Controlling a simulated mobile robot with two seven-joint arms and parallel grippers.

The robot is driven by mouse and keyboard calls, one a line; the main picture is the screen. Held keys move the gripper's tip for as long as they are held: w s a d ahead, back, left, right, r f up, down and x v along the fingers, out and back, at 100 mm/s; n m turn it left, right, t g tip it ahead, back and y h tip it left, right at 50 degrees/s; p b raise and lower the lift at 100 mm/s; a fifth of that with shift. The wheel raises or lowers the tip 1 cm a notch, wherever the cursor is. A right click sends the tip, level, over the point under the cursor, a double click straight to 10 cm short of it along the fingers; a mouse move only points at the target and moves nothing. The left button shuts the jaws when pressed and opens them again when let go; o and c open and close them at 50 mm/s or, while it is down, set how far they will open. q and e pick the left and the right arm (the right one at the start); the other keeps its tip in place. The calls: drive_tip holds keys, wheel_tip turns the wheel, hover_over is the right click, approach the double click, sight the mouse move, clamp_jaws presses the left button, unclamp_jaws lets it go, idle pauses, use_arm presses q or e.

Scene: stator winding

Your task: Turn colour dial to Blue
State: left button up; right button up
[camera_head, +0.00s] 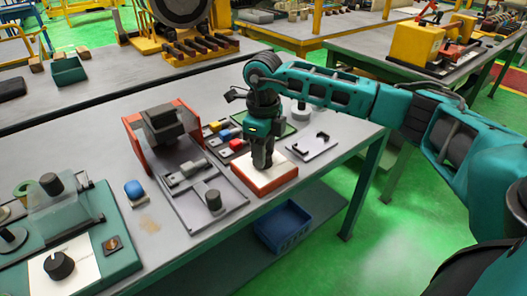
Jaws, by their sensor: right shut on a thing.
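My right gripper (262,160) points straight down over a small orange box with a white top (277,182) near the table's front edge. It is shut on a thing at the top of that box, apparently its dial. The fingers hide the dial, so I cannot read its pointer or any colour marks. My left gripper is not in view.
A grey fixture plate (225,215) with an orange-sided bracket lies left of the box. A blue-capped knob (134,189) and a green machine with a black dial (58,265) stand further left. A flat grey plate (311,147) lies right. A blue bin (283,226) sits below.

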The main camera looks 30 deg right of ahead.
drive_tip(key=shift+n, duration=0.4)
drive_tip(key=o, duration=1.1)
drive_tip(key=shift+c, duration=0.2)
wheel_tip(320, 180, up, 13)
idle(0.4)
